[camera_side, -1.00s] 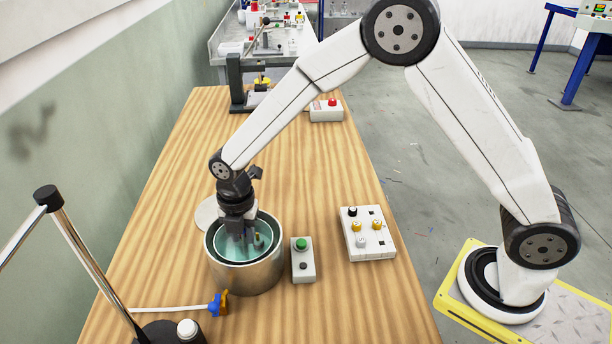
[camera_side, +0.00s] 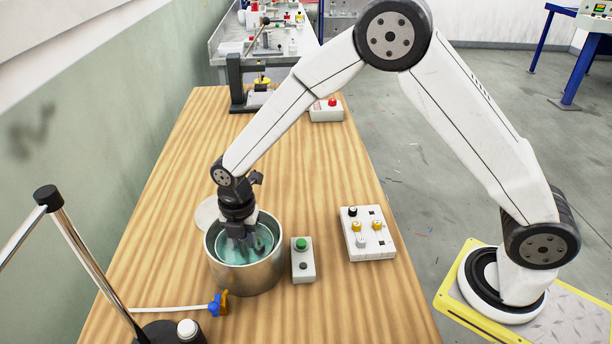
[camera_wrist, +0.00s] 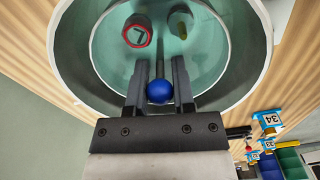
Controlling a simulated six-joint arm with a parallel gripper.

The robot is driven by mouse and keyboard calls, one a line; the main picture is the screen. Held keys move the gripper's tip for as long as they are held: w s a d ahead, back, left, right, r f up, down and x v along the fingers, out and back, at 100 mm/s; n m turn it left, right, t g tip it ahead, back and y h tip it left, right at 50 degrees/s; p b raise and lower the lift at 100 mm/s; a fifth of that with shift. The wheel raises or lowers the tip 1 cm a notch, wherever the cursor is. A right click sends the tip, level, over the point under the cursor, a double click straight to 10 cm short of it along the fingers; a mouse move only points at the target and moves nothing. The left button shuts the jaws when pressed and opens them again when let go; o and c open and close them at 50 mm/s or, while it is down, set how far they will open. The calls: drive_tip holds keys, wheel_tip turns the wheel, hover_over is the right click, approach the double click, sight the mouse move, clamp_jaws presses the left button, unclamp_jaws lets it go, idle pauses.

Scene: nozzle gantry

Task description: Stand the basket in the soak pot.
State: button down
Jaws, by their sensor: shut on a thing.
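The soak pot (camera_side: 247,276) is a round metal pot on the wooden table, with teal liquid inside. My gripper (camera_side: 241,243) points down into its mouth. In the wrist view, the fingers (camera_wrist: 159,70) are shut on the basket by its blue ball knob (camera_wrist: 159,92). The basket is inside the pot's rim (camera_wrist: 262,70), and its body is mostly hidden by the liquid and my fingers. A red-rimmed hexagonal part (camera_wrist: 137,31) and a yellowish part (camera_wrist: 181,22) show through the teal. I cannot tell whether the basket touches the pot's floor.
A box with a green button (camera_side: 302,260) stands close to the pot's right. A control panel (camera_side: 367,234) is farther right. A pale disc (camera_side: 206,213) lies behind the pot. A blue and orange fitting (camera_side: 218,304) is in front. The table's middle beyond is clear.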

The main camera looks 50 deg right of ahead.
drive_tip(key=shift+f, duration=1.1)
idle(0.6)
drive_tip(key=shift+c, duration=1.9)
unclamp_jaws()
drive_tip(key=shift+r, duration=0.1)
drive_tip(key=shift+r, duration=3.4)
drive_tip(key=s+d+r+m+t, duration=0.2)
drive_tip(key=s+d+m, duration=1.3)
drive_tip(key=m, duration=0.9)
drive_tip(key=shift+s+d+r+m+t, duration=0.3)
drive_tip(key=shift+s+r+m, duration=0.15)
drive_tip(key=shift+s, duration=0.1)
